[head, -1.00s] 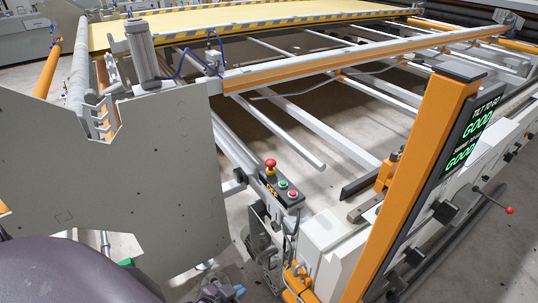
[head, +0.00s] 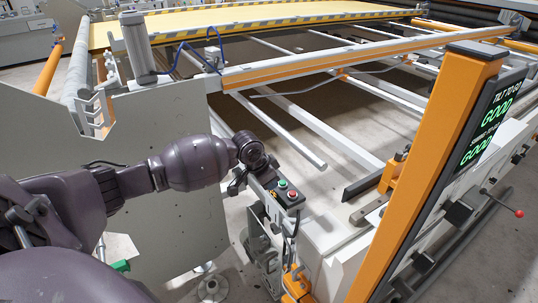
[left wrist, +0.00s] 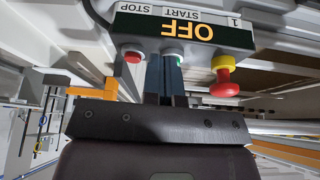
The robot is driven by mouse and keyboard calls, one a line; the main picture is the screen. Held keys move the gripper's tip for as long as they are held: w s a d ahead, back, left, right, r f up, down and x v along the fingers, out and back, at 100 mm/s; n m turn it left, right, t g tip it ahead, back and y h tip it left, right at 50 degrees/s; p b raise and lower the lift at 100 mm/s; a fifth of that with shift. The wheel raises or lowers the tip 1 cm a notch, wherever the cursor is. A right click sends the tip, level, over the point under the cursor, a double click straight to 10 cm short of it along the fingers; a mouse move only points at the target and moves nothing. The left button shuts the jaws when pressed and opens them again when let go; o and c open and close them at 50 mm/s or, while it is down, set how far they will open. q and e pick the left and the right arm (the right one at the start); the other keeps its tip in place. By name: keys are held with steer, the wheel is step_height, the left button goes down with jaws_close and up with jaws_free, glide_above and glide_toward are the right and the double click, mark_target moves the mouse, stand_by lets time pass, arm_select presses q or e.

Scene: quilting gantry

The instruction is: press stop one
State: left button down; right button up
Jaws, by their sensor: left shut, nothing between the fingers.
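The control box (head: 268,186) stands on the machine frame. In the left wrist view it appears upside down, with an OFF display (left wrist: 190,27) and labels 1, START and STOP. A red button (left wrist: 131,53) sits under STOP, a green button (left wrist: 173,52) under START, and a red mushroom knob with yellow base (left wrist: 224,82) under 1. In the head view my wrist hides the knob; the red button (head: 292,196) and green button (head: 282,184) show. My left gripper (left wrist: 164,58) is shut and empty, its tips in front of the green button; contact cannot be told.
A grey side plate (head: 150,220) stands left of the box. An orange post (head: 430,170) with a green-lettered screen (head: 492,115) rises at the right. Rails and bars (head: 280,130) of the gantry lie behind the box.

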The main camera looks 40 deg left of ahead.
arm_select(q)
steer(key=w+a+r, duration=0.2)
steer(key=a+r, duration=0.2)
steer(key=r, duration=0.4)
steer(key=w+a+r+n+g+y, duration=0.1)
steer(key=w+a+r, duration=0.2)
steer(key=r, duration=0.5)
steer(key=shift+w+a+b, duration=0.35)
steer(key=shift+a+b, duration=0.1)
steer(key=shift+a, duration=0.15)
arm_select(e)
steer(key=shift+s+f, duration=0.1)
steer(key=shift+f, duration=0.3)
steer(key=shift+f, duration=0.1)
arm_select(q)
steer(key=b+x, duration=0.1)
steer(key=x, duration=0.3)
steer(key=b+x, duration=0.1)
steer(key=x, duration=0.3)
steer(key=b+x, duration=0.1)
steer(key=x, duration=0.3)
steer(key=shift+s+f, duration=0.25)
steer(key=shift+s, duration=0.05)
steer(key=shift+f, duration=0.7)
arm_select(e)
step_height(320, 180, down, 3)
steer(key=shift+s+d+f+g, duration=0.1)
steer(key=shift+g, duration=0.2)
